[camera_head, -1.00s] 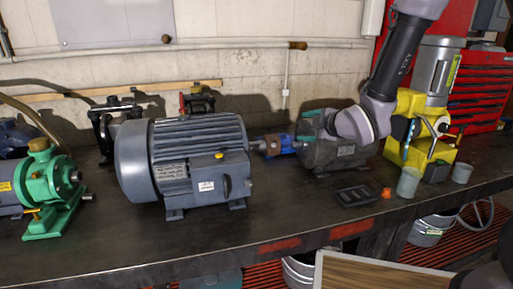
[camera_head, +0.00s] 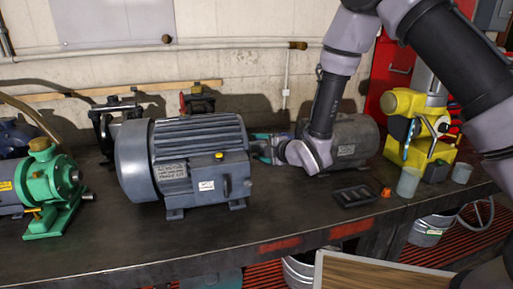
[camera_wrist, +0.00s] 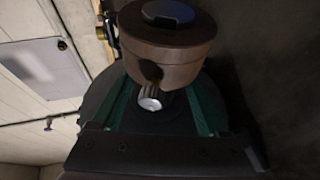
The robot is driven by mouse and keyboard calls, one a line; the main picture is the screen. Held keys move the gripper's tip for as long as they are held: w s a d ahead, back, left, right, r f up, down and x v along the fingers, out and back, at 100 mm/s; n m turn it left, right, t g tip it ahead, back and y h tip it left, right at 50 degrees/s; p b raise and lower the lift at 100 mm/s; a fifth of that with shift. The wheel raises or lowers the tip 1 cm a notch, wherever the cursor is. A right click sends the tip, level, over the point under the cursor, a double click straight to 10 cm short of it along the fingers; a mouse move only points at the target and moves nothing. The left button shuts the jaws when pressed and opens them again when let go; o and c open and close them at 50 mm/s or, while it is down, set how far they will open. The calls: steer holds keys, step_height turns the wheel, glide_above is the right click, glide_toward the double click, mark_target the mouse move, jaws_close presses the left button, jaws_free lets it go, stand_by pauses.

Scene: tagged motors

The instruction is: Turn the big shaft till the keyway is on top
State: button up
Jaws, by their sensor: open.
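The big grey-blue motor (camera_head: 190,160) stands on the bench left of centre in the head view. Its shaft is on its right side, largely hidden by my gripper. My gripper (camera_head: 262,147) is open beside the motor's right end, with its teal fingers pointing left at the shaft. In the wrist view, the green fingers of my gripper (camera_wrist: 160,92) stand apart, with a bright metal round end (camera_wrist: 150,104) between them. A brown round part (camera_wrist: 168,42) with a dark opening lies beyond it. I cannot tell where the keyway faces.
A grey motor (camera_head: 355,140) stands behind my wrist. A green pump (camera_head: 52,190) is at far left, and a yellow machine (camera_head: 425,130) at right. A black tray (camera_head: 355,195), orange piece (camera_head: 386,192) and cup (camera_head: 408,181) lie near the front edge. The bench before the big motor is clear.

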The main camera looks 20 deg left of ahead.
steer(key=shift+w+a+f, duration=0.15)
steer(key=shift+w+a, duration=0.2)
steer(key=shift+a, duration=0.15)
jaws_close()
steer(key=shift+h, duration=0.3)
